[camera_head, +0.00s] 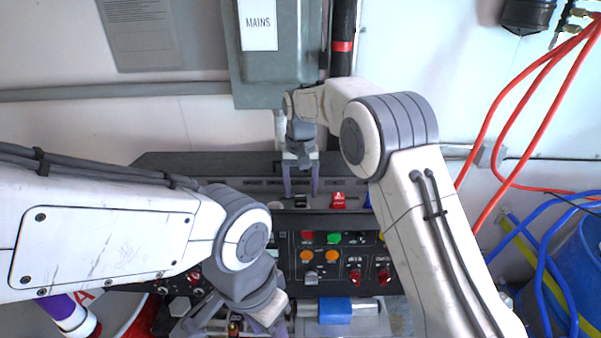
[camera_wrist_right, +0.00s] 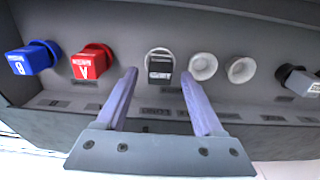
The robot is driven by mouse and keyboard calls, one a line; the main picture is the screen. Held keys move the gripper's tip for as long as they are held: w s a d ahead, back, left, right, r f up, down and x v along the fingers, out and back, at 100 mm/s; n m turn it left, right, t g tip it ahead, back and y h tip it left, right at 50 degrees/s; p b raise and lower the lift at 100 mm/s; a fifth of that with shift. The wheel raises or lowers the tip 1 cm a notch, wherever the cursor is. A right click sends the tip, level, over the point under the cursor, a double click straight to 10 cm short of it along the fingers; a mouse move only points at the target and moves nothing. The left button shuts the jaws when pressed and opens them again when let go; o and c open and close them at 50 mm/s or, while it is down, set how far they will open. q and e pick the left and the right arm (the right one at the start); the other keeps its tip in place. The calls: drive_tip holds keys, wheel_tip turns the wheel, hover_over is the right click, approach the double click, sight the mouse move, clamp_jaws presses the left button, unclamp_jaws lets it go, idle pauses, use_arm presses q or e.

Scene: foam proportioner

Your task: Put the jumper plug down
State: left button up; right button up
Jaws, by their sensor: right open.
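A small black plug (camera_wrist_right: 160,66) sits in a pale round socket on the dark panel in the right wrist view; it looks like the jumper plug, though its label is too small to read. It also shows in the head view (camera_head: 300,201). My right gripper (camera_head: 301,194) is open at the panel's upper ledge. In the wrist view its two purple fingers (camera_wrist_right: 159,75) stand apart, one on each side of the plug, with gaps and nothing gripped. My left gripper (camera_head: 262,326) is low at the panel's front, partly cut off by the frame's bottom edge.
A red plug marked A (camera_wrist_right: 91,62) and a blue plug marked B (camera_wrist_right: 34,58) stand to one side. Two empty round sockets (camera_wrist_right: 203,66) and a grey plug (camera_wrist_right: 298,80) are on the other. A grey MAINS box (camera_head: 275,70) hangs close above my right gripper.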

sight(301, 196)
drive_tip(key=shift+r+b, duration=0.9)
drive_tip(key=shift+r, duration=3.75)
drive_tip(key=s, duration=0.2)
drive_tip(key=s+a+n, duration=0.1)
drive_tip(key=s, duration=0.2)
drive_tip(key=s+a+r+n, duration=0.1)
drive_tip(key=s, duration=0.2)
drive_tip(key=shift+a, duration=0.2)
drive_tip(key=s+d+f+n, duration=0.1)
drive_tip(key=s+d+f, duration=0.1)
drive_tip(key=s, duration=0.7)
drive_tip(key=s+d+f+n, duration=0.2)
drive_tip(key=s+f, duration=0.2)
drive_tip(key=s, duration=0.6)
drive_tip(key=s+d+f+n+y, duration=0.1)
drive_tip(key=s+d+f+n, duration=0.1)
drive_tip(key=s, duration=0.8)
drive_tip(key=shift+d+f, duration=0.6)
drive_tip(key=shift+f, duration=0.1)
drive_tip(key=shift+f, duration=0.1)
wheel_tip(301, 196, down, 15)
drive_tip(key=b, duration=1.5)
drive_tip(key=shift+f, duration=0.15)
